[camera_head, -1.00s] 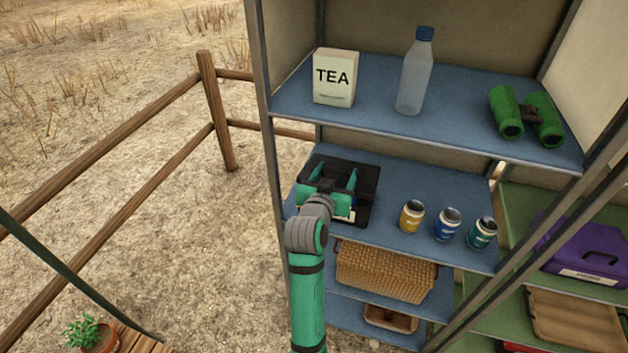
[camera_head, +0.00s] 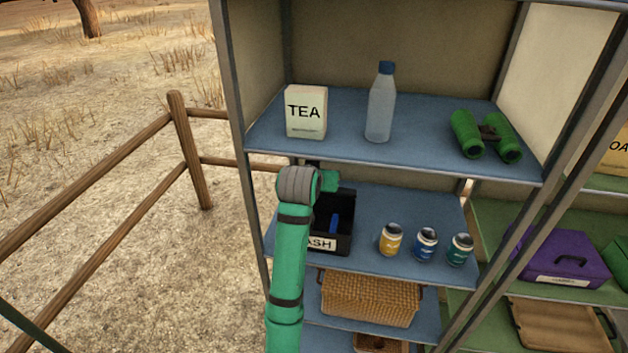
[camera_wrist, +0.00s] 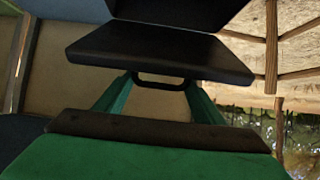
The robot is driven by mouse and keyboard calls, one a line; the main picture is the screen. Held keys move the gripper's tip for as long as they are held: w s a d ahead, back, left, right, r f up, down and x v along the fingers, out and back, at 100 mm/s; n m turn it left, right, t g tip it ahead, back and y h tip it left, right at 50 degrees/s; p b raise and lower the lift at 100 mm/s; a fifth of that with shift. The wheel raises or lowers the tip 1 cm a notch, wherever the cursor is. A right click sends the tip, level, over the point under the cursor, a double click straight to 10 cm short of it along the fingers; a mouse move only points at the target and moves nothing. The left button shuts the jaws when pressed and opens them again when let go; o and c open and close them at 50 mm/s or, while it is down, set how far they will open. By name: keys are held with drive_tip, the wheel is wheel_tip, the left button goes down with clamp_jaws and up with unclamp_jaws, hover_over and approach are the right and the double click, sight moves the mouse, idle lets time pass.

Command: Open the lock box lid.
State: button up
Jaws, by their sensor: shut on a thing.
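The black lock box (camera_head: 344,243) sits on the middle blue shelf, its white label partly hidden by my arm and reading "ASH". The box is open at the top, and a blue item (camera_head: 334,223) shows inside. My gripper (camera_wrist: 160,84) is at the raised lid, above the box's back left. In the wrist view the black lid (camera_wrist: 160,48) is close ahead, and its handle (camera_wrist: 160,78) is between my green fingers, which are shut on it. In the head view my arm hides most of the lid.
Yellow (camera_head: 391,240), blue (camera_head: 426,244) and teal (camera_head: 460,249) cans stand right of the box. The upper shelf above holds a tea box (camera_head: 306,112), a bottle (camera_head: 381,105) and binoculars (camera_head: 485,137). A shelf post (camera_head: 239,150) stands close at left.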

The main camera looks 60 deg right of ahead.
drive_tip(key=shift+w+d, duration=0.1)
drive_tip(key=shift+w, duration=0.25)
drive_tip(key=o, duration=1.2)
drive_tip(key=shift+o, duration=0.2)
drive_tip(key=shift+s+d, duration=0.1)
drive_tip(key=v, duration=1.1)
